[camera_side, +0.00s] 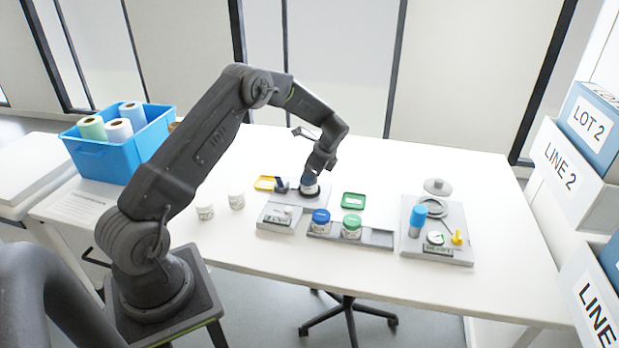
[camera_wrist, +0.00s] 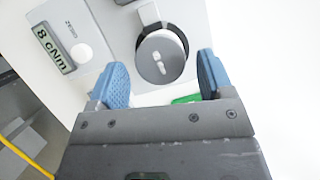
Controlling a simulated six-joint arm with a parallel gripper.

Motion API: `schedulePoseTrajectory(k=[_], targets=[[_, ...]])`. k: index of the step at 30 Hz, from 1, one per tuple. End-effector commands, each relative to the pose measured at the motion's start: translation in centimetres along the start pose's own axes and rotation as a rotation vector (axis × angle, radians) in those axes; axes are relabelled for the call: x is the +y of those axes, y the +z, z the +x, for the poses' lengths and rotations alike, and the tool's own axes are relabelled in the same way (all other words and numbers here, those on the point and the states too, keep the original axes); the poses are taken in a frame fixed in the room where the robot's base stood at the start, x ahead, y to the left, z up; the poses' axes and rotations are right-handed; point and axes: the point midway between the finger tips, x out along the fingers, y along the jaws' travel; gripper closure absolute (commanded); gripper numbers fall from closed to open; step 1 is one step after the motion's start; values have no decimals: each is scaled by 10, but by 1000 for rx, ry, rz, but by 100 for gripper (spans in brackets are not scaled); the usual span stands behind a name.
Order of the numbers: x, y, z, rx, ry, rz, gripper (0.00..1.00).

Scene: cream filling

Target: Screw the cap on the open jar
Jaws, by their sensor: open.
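My gripper (camera_side: 311,172) points down over a white jar (camera_side: 311,190) in the side view, at the grey fixture behind the small box. In the wrist view its two blue fingers (camera_wrist: 160,80) are open and spread apart. A round grey top (camera_wrist: 160,62) with a light mark on it lies beyond the fingertips, roughly between them, in a dark curved holder (camera_wrist: 144,36) with a white edge showing. I cannot tell from these frames whether this is a cap or the jar's opening. Nothing is visibly gripped.
A box with an "8 cNm" display (camera_wrist: 53,47) stands beside the holder. Blue-lidded (camera_side: 321,222) and green-lidded (camera_side: 352,226) jars stand in front. A yellow tray (camera_side: 265,183), a green tray (camera_side: 354,200) and two white jars (camera_side: 205,211) (camera_side: 237,201) are nearby.

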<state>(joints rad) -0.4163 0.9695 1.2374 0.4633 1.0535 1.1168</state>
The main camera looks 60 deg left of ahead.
Motion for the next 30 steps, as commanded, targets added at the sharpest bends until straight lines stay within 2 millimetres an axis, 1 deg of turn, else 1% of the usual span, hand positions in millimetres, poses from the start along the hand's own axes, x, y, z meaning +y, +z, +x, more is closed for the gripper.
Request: schedulePoseTrajectory(k=[3, 6, 9, 16, 18, 20, 25, 27, 30], targets=[[-3, 0, 2, -4, 80, -185, 26], [-4, 0, 2, -5, 132, -307, 26], [-4, 0, 1, -6, 154, -360, 26], [-4, 0, 1, -6, 155, -363, 26], [-4, 1, 1, -6, 167, -389, 26], [-5, 1, 2, -6, 196, -454, 26], [-7, 3, 3, -11, 305, -710, 26], [-8, 3, 3, -12, 335, -780, 26], [-8, 3, 2, -12, 353, -822, 26]])
